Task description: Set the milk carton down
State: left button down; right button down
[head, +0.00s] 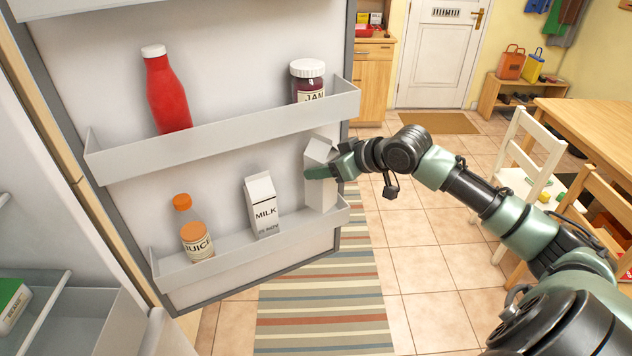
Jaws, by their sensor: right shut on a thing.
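A white carton (319,196) with no readable label stands nearly upright at the right end of the lower shelf (215,262) of the open fridge door. My right gripper (322,172) reaches in from the right and is shut on this carton at mid-height. The carton's base is at the shelf's front lip; I cannot tell whether it touches the shelf floor. Another white carton, marked MILK (263,208), stands in the middle of the same shelf, apart from the held one. My left gripper is not in view.
A juice bottle (195,240) with an orange cap stands at the lower shelf's left. The upper shelf (225,128) holds a red bottle (168,95) and a jam jar (308,84), and it overhangs the cartons. A striped rug (322,310) lies below. A white chair (527,165) stands at right.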

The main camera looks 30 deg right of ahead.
aim_at(316, 185)
jog(key=shift+w+a+r+p, duration=0.15)
jog(key=shift+w+r+p, duration=0.05)
jog(key=shift+w, duration=0.4)
jog(key=shift+w+a+r+p, duration=0.15)
jog(key=shift+w, duration=0.4)
notch_tip(316, 185, down, 4)
jog(key=shift+r+p, duration=0.1)
jog(key=shift+p, duration=0.4)
notch_tip(316, 185, down, 3)
jog(key=shift+r+p, duration=0.1)
jog(key=shift+p, duration=0.4)
jog(key=shift+f, duration=0.4)
jog(key=c, duration=0.5)
grip_release()
jog(key=shift+f, duration=0.15)
jog(key=shift+s+a, duration=0.1)
